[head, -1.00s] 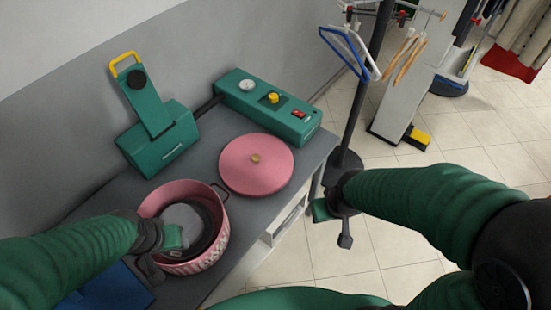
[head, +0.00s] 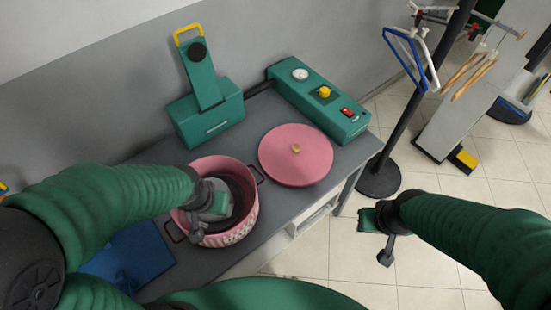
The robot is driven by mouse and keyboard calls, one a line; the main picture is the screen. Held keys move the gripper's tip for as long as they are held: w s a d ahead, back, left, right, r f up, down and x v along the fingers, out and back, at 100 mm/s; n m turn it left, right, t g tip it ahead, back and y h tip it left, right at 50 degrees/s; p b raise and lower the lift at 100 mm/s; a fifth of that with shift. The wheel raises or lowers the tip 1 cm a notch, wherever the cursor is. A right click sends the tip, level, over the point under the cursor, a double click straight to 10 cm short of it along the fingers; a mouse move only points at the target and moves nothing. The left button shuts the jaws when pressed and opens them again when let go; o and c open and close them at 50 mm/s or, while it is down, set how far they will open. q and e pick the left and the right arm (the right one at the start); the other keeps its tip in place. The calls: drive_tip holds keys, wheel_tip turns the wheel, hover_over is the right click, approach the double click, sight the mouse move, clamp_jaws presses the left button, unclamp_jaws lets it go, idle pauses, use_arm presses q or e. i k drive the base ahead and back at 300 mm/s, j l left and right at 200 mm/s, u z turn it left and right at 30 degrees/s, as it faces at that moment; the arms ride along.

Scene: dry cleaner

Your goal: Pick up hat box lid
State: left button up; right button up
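The pink round hat box lid (head: 288,166) lies flat on the grey table, with a small brass knob at its centre. The pink hat box (head: 236,237) stands open to its left, with something grey and dark inside that my gripper partly hides. My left gripper (head: 202,228) is over the hat box opening, left of the lid and apart from it; its fingers are too small to read. My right gripper (head: 384,240) is off the table's right side, over the floor, apart from the lid. Its fingers look spread, with nothing between them.
A green press (head: 208,113) with a yellow handle stands at the back left. A blue item (head: 130,260) lies front left. A dark stand (head: 379,180) with hangers rises right of the table.

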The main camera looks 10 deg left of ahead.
sight(293, 155)
drive_tip(key=i+l+u, duration=0.1)
drive_tip(key=l, duration=0.25)
drive_tip(key=i+l, duration=0.2)
drive_tip(key=l, duration=0.2)
drive_tip(key=i+l+u, duration=0.15)
drive_tip(key=l, duration=0.2)
drive_tip(key=i+l, duration=0.1)
drive_tip(key=l, duration=0.3)
drive_tip(key=i+l+u, duration=0.15)
drive_tip(key=l, duration=0.2)
drive_tip(key=i+l, duration=0.1)
drive_tip(key=l, duration=0.3)
drive_tip(key=u, duration=0.05)
